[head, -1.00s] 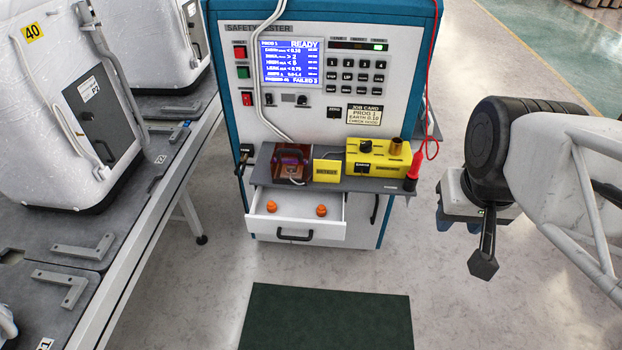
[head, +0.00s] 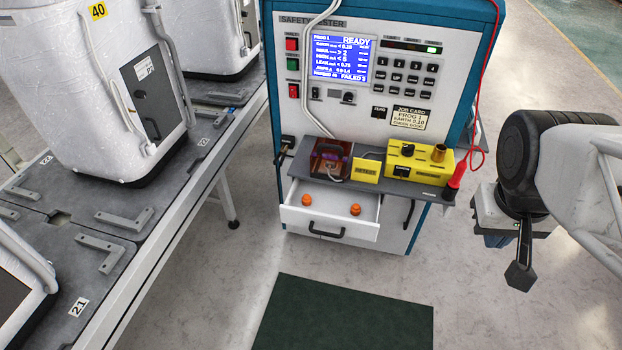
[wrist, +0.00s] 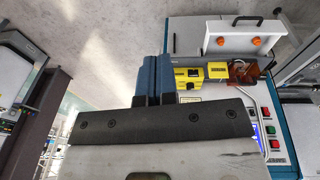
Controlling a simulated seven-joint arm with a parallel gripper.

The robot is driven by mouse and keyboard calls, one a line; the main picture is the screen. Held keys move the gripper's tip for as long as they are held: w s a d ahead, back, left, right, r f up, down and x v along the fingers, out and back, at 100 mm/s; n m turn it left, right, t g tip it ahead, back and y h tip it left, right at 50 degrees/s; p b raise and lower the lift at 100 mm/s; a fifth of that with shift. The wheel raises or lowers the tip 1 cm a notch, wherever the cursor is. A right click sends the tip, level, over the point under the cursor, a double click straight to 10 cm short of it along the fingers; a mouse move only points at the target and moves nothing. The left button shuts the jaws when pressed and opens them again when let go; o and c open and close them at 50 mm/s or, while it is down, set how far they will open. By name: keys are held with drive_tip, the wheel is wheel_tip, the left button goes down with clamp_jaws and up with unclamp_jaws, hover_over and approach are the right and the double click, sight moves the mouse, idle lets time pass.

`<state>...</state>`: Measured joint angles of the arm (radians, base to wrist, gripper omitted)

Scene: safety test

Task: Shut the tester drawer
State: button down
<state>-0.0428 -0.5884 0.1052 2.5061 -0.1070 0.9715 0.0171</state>
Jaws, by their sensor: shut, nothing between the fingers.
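The tester drawer (head: 331,220) is a white drawer low on the front of the blue and white safety tester (head: 386,150). It stands pulled out, with a dark handle (head: 327,234) on its front. Two orange pieces (head: 307,199) lie inside. My gripper (head: 496,241) is to the right of the tester, apart from the drawer and empty. In the wrist view its blue fingers (wrist: 160,75) are together. The open drawer (wrist: 240,36) also shows there, upside down, up and right of the fingers.
A shelf above the drawer holds a yellow box (head: 418,166) and a brown see-through box (head: 331,158). A red probe (head: 457,178) with a cable hangs at its right end. A workbench (head: 120,240) with white appliances stands left. A dark green mat (head: 345,315) lies on clear floor in front.

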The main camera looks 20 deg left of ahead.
sight(289, 217)
drive_tip(key=w+a+f+n+t+h, duration=0.5)
drive_tip(key=w+a+f+n+h, duration=0.6)
drive_tip(key=w+a+f+n, duration=0.8)
drive_tip(key=s+a+f+n+t+y, duration=0.3)
drive_tip(key=a+f+n+y, duration=0.1)
drive_tip(key=a+f, duration=0.3)
drive_tip(key=s+a+f+n+t+y, duration=0.3)
drive_tip(key=a+f+n, duration=0.3)
drive_tip(key=a+f, duration=0.2)
drive_tip(key=s+a+f+n+t+y, duration=0.3)
drive_tip(key=a+f+n+t+y, duration=0.2)
drive_tip(key=a+f, duration=0.3)
drive_tip(key=shift+s+a+n, duration=0.25)
drive_tip(key=shift+n, duration=0.25)
drive_tip(key=shift+w+f, duration=0.1)
drive_tip(key=shift+w, duration=0.05)
drive_tip(key=shift+w, duration=6.85)
drive_tip(key=shift+w, duration=0.15)
